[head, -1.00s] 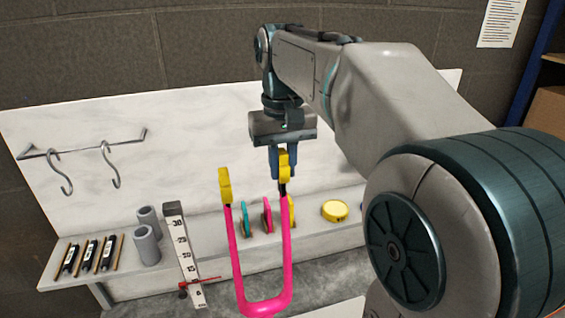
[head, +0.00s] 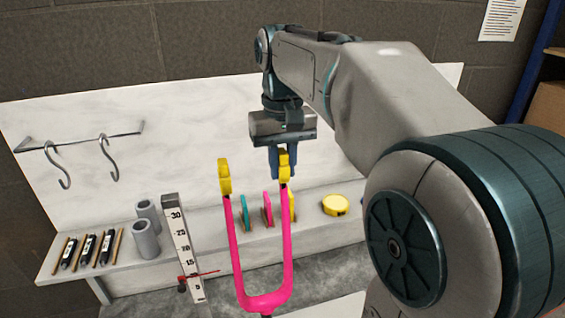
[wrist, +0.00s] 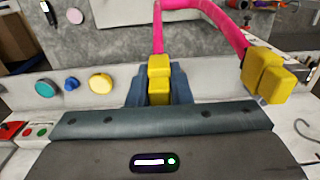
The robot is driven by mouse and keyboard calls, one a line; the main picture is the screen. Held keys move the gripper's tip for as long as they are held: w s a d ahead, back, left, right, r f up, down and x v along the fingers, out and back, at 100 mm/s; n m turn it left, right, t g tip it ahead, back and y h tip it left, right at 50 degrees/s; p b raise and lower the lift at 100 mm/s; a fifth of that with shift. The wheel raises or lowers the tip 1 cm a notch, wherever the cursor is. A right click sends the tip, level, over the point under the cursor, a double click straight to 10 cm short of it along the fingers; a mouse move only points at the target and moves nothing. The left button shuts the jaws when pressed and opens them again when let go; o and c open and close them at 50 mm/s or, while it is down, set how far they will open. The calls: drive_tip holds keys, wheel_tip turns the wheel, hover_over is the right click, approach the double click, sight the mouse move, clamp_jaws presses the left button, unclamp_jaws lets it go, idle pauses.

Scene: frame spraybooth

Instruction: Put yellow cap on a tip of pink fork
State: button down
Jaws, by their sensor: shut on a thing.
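The pink fork (head: 238,260) stands upright as a U shape with two tips. One yellow cap (head: 224,177) sits on its left tip in the head view; that cap shows at the right in the wrist view (wrist: 266,75). My gripper (head: 283,165) is shut on the other yellow cap (head: 284,172), at the right tip. In the wrist view, my gripper's blue fingers (wrist: 160,88) flank this yellow cap (wrist: 159,72), in line with the pink prong. The fingers partly hide the cap, and I cannot tell how fully it is seated.
Behind the fork, a shelf (head: 205,215) holds teal and pink discs, a yellow round piece (head: 336,205), grey cylinders (head: 146,232) and several dark markers (head: 89,250). A height gauge (head: 183,245) stands left of the fork. Hooks (head: 107,157) hang on the white back panel.

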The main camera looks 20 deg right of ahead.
sight(283, 152)
drive_tip(key=shift+f, duration=0.15)
drive_tip(key=c, duration=1.2)
unclamp_jaws()
drive_tip(key=shift+c, duration=0.2)
wheel_tip(283, 152, up, 14)
drive_tip(key=s+f+t, duration=0.1)
drive_tip(key=s+f, duration=0.3)
drive_tip(key=f, duration=0.5)
drive_tip(key=s+f+t, duration=0.1)
drive_tip(key=s+f, duration=0.4)
drive_tip(key=f, duration=0.4)
drive_tip(key=s+f+t, duration=0.1)
drive_tip(key=s+f, duration=0.4)
drive_tip(key=f, duration=0.4)
drive_tip(key=shift+f+t, duration=0.25)
drive_tip(key=shift+t, duration=0.15)
